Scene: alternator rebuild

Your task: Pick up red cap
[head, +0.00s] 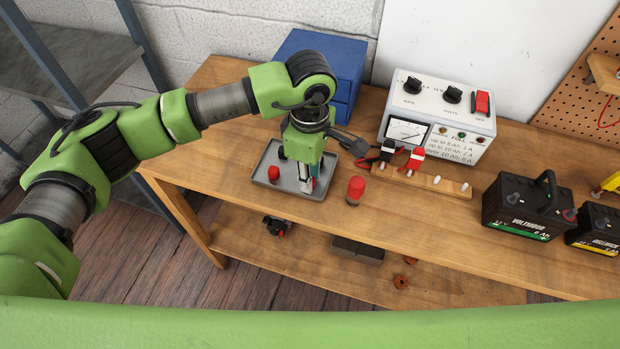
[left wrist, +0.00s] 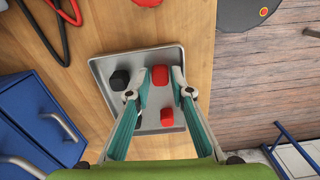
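A grey tray (head: 262,184) on the workbench holds small red and black caps. One red cap (head: 273,173) sits at its left; the left wrist view shows it between the lower finger parts (left wrist: 167,117). Another red cap (left wrist: 159,75) lies between my left fingertips in the wrist view, with small gaps at the sides; the head view mostly hides it. My left gripper (head: 308,183) points down over the tray, open, its teal fingers (left wrist: 159,82) apart. A black cap (left wrist: 120,80) lies outside the left finger. Another dark cap (left wrist: 139,117) is partly covered by that finger. My right gripper is not in view.
A red-topped container (head: 355,188) stands just right of the tray. A blue drawer cabinet (head: 320,65) is behind it. Clamps (head: 413,160), a charger (head: 437,118) and batteries (head: 527,206) are farther right. The bench front edge is close to the tray.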

